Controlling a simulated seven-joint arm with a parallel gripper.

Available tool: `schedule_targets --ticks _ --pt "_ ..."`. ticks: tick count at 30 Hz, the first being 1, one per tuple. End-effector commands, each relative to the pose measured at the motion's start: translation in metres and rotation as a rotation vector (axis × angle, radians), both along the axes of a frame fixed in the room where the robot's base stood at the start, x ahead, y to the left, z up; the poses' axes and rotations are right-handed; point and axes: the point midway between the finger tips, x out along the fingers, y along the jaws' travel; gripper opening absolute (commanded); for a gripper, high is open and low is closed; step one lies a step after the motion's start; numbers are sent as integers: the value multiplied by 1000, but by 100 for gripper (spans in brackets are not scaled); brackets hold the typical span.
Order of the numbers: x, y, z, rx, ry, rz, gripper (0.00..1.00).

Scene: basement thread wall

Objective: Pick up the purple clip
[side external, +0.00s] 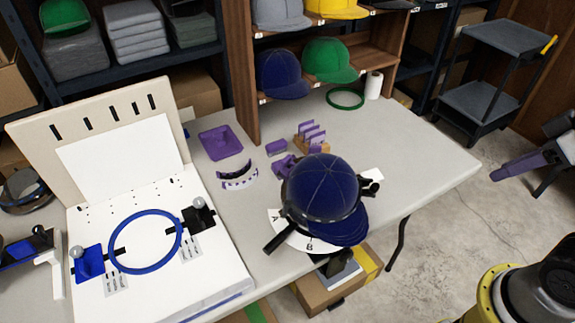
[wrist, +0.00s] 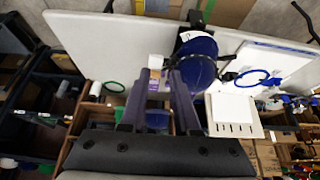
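Several purple clips (side external: 312,132) stand upright in a small wooden holder (side external: 301,147) on the table, behind the navy cap (side external: 323,188). A purple piece (side external: 283,167) lies just in front of them, partly hidden by the cap. I cannot tell which one is the task's clip. My gripper (side external: 497,174) is off the table's right side, well away from the clips. In the wrist view my gripper (wrist: 167,74) has its two fingers apart, with nothing held between them. The clips are too small to make out there.
A small purple block (side external: 276,147) and a purple tray (side external: 220,143) lie left of the holder. A white board with a blue hoop (side external: 146,241) fills the table's left. Shelves with caps (side external: 328,60) stand behind. The table's right end is clear.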

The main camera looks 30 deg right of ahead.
Motion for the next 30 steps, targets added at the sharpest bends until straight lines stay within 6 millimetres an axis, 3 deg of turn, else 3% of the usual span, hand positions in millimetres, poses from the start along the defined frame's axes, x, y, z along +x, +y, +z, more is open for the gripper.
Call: schedule_targets --ticks 5,11,15,21,26,30 --pt "-1 0 4 -81 6 154 30" --pt "29 2 55 -248 -36 454 30" --pt "72 8 91 -368 -28 705 30" --pt "151 28 121 -512 1 1072 30" --pt "217 52 122 -587 28 1331 30" --pt "271 79 104 -628 52 1529 30"
